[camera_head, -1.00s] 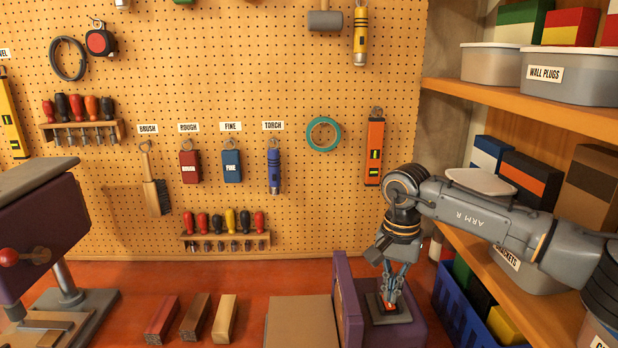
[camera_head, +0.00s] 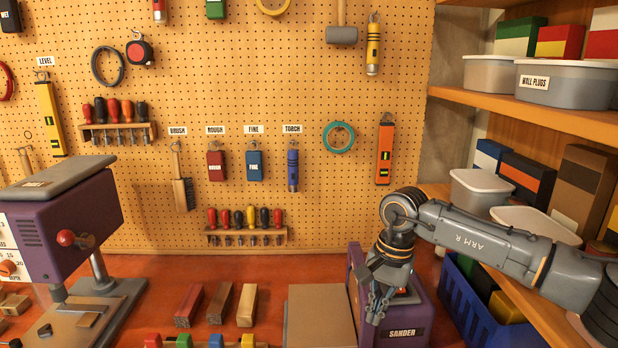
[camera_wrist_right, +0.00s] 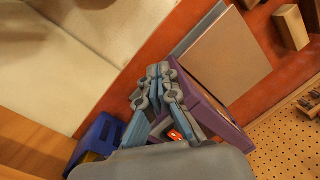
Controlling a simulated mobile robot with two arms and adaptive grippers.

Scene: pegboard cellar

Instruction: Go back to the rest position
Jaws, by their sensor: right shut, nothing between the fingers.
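My right gripper (camera_head: 377,306) is shut and empty. In the head view it hangs in front of the purple sander (camera_head: 403,330), covering part of it and of its red switch. In the right wrist view the closed fingertips (camera_wrist_right: 158,72) lie close together, with the purple sander (camera_wrist_right: 208,100) and its red switch (camera_wrist_right: 174,135) behind them. I cannot tell how far the fingers are from the sander. My right arm (camera_head: 490,240) reaches in from the right, past the shelves. My left gripper is not in view.
A blue crate (camera_head: 478,318) stands right of the sander, below wooden shelves (camera_head: 560,112) with grey tubs (camera_head: 480,190). Wood blocks (camera_head: 218,303) and a flat board (camera_head: 320,312) lie on the red bench (camera_head: 260,268). A purple drill press (camera_head: 70,225) stands left.

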